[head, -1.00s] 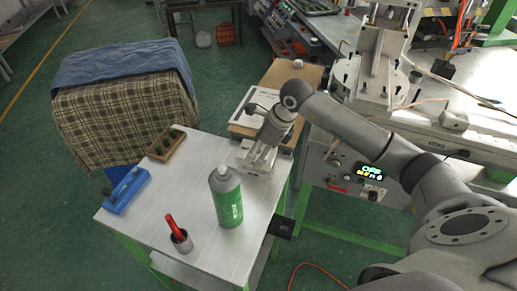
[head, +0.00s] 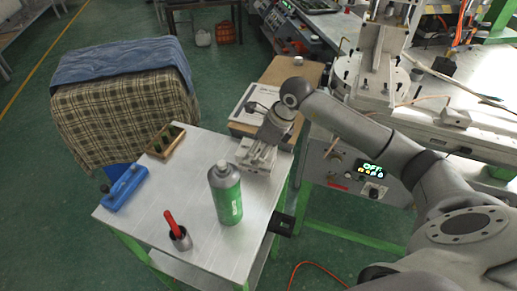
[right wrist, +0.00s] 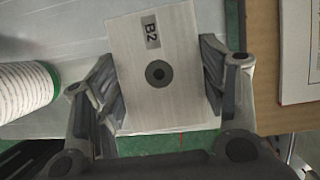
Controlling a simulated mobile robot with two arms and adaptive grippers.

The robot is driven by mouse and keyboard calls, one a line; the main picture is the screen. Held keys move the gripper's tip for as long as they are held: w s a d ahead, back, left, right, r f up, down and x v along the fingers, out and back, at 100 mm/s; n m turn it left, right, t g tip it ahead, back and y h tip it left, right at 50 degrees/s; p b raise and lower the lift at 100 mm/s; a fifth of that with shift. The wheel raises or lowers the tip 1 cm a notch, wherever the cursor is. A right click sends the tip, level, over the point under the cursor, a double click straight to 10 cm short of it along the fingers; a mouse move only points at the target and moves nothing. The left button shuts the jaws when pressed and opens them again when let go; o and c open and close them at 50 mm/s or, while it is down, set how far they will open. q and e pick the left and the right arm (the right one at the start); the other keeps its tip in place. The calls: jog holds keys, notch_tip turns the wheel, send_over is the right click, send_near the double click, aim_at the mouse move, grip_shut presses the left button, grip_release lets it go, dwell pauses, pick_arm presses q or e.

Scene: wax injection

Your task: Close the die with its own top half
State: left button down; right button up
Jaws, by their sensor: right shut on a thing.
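A pale metal die block (right wrist: 156,40) marked B2, with a dark round hole in its face, fills the middle of the right wrist view. My right gripper (right wrist: 158,88) is shut on its two sides. In the head view, my right gripper (head: 259,152) is low at the back right corner of the grey table (head: 185,205), and the block (head: 250,163) shows partly below it. The gripper hides much of it there. I cannot tell whether another die half lies under the block. My left gripper is not in view.
A green bottle (head: 226,200) stands near the block. A cup (head: 181,240) with a red-handled tool, a blue holder (head: 124,188) and a wooden box (head: 166,142) are on the table. A brown board with a paper sheet (head: 250,115) lies behind. The table's middle is clear.

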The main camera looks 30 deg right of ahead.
jog(key=shift+b, duration=0.4)
dwell(1.1)
jog(key=shift+f+b, duration=0.9)
jog(key=shift+f, duration=0.05)
jog(key=o, duration=1.3)
jog(key=v, duration=1.2)
